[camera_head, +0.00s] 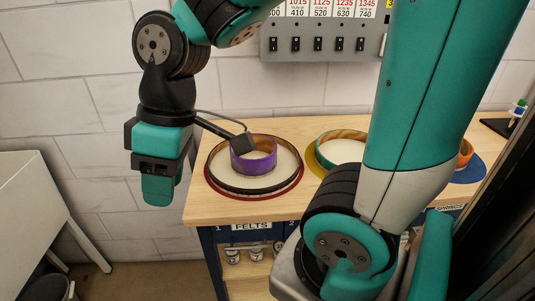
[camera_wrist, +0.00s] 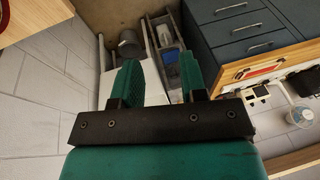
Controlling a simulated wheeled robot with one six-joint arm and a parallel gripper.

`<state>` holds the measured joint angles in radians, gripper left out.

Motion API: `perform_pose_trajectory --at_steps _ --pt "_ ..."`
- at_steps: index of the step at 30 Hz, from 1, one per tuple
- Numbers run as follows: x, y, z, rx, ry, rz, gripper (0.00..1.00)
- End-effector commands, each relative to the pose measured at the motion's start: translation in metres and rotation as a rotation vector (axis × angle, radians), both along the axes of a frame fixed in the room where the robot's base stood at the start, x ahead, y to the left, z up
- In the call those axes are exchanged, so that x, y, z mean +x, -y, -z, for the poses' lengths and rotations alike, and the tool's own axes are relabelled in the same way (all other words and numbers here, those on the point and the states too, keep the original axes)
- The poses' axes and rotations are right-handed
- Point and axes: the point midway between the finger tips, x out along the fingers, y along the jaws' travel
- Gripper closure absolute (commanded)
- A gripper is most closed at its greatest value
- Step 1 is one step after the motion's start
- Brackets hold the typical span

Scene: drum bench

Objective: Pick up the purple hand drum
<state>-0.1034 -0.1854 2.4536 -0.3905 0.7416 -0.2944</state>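The purple hand drum (camera_head: 254,168) is a short ring with a tan inside. In the head view it rests within a larger dark-rimmed, pale round piece (camera_head: 225,178) on a red round mat (camera_head: 298,183) on the wooden bench. My gripper (camera_head: 157,190) hangs left of the bench edge, clear of the drum. In the wrist view its two green fingers stand apart with nothing between them (camera_wrist: 161,78), so it is open. A dark block on a rod from my wrist covers a little of the drum's upper left rim. The drum does not show in the wrist view.
A green drum (camera_head: 335,150) on a yellow mat stands right of the purple one, partly behind my arm. An orange drum (camera_head: 465,154) on a blue mat is farther right. A grey switch panel (camera_head: 318,45) hangs behind. A white table (camera_head: 30,205) stands left.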

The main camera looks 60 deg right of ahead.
Motion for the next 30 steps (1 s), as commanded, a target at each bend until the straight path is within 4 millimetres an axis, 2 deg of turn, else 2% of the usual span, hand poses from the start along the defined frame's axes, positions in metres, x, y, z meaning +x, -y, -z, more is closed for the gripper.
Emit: perform_pose_trajectory --at_steps 1,2,3,5,6,9,12,13,15,18,23,30 --pt "0.029 0.029 0.003 -0.037 0.015 0.001 0.61" --pt "0.045 0.049 0.005 -0.063 0.029 -0.015 0.61" --pt "0.063 0.077 0.01 -0.098 0.039 -0.037 0.61" --pt "0.085 0.124 0.017 -0.148 0.047 -0.074 0.61" --pt "0.095 0.156 0.022 -0.179 0.046 -0.098 0.61" --pt "0.106 0.23 0.036 -0.24 0.03 -0.161 0.61" --pt "0.103 0.287 0.048 -0.276 0.007 -0.216 0.61" --pt "0.101 0.3 0.051 -0.282 0.0 -0.228 0.61" --pt "0.096 0.322 0.056 -0.292 -0.012 -0.252 0.61" --pt "0.092 0.336 0.065 -0.296 -0.021 -0.274 0.61" --pt "0.091 0.338 0.093 -0.295 -0.025 -0.282 0.61" --pt "0.091 0.337 0.148 -0.295 -0.024 -0.282 0.61"
